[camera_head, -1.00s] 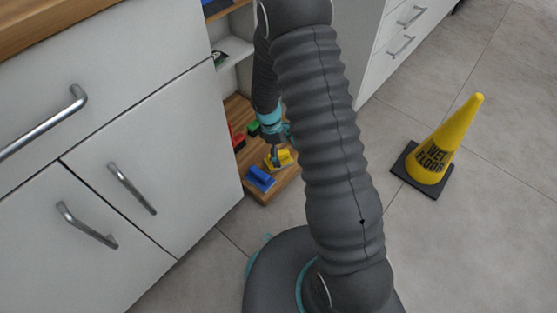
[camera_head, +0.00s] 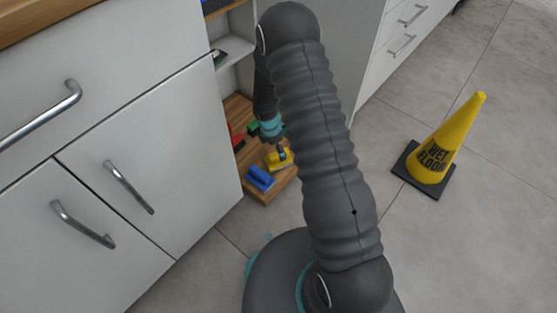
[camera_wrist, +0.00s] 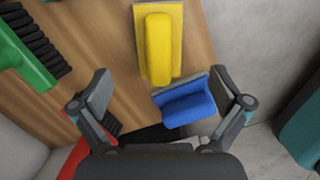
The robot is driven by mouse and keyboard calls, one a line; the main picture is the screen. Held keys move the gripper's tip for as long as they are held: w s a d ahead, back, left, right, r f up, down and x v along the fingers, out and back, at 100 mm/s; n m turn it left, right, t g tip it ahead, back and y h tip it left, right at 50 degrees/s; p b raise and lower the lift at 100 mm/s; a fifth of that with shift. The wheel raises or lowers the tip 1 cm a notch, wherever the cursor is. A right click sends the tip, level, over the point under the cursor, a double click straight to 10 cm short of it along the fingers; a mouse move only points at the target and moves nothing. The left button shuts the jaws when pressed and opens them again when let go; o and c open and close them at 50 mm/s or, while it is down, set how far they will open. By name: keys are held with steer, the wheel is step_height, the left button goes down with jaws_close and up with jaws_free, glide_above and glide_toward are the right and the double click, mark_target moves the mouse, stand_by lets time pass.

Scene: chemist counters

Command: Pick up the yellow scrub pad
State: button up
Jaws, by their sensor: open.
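The yellow scrub pad (camera_head: 279,162) lies on the low wooden shelf. It also shows in the wrist view (camera_wrist: 158,48), at the top centre, with a raised yellow grip along its middle. My gripper (camera_wrist: 162,88) is open, its two fingers spread wide, with nothing held between them. In the wrist view the pad is ahead of the fingertips, roughly centred between them. In the head view my gripper (camera_head: 281,149) is just above the pad; its fingers are small and partly hidden there.
A blue scrub pad (camera_wrist: 187,103) lies close to the yellow one, near my right fingertip. A green brush (camera_wrist: 28,62) with dark bristles and a red item (camera_wrist: 75,158) are at the left. The shelf board's (camera_wrist: 103,30) edge is on the right. A wet-floor cone (camera_head: 444,145) stands apart.

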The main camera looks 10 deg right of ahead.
steer(key=shift+w+d+f+b, duration=0.1)
steer(key=shift+d+f+b, duration=0.15)
steer(key=shift+f, duration=1)
steer(key=shift+w+d+f+b, duration=0.1)
steer(key=shift+d+f+b, duration=0.15)
steer(key=shift+f, duration=1)
steer(key=shift+w+d+f+b, duration=0.1)
steer(key=shift+d+f+b, duration=0.15)
steer(key=shift+f, duration=1)
steer(key=shift+a, duration=0.1)
steer(key=c, duration=1.4)
steer(key=shift+r, duration=0.65)
steer(key=r, duration=0.1)
steer(key=r+p, duration=0.1)
steer(key=d+r, duration=0.1)
steer(key=r, duration=0.1)
steer(key=shift+s+d, duration=0.1)
steer(key=shift+s, duration=0.25)
steer(key=s+d+r+p, duration=0.2)
steer(key=s+d+r, duration=0.3)
steer(key=d, duration=0.3)
steer(key=shift+s+d+r, duration=0.25)
steer(key=shift+d+r, duration=0.15)
steer(key=shift+r, duration=0.05)
steer(key=o, duration=0.4)
steer(key=shift+c, duration=0.6)
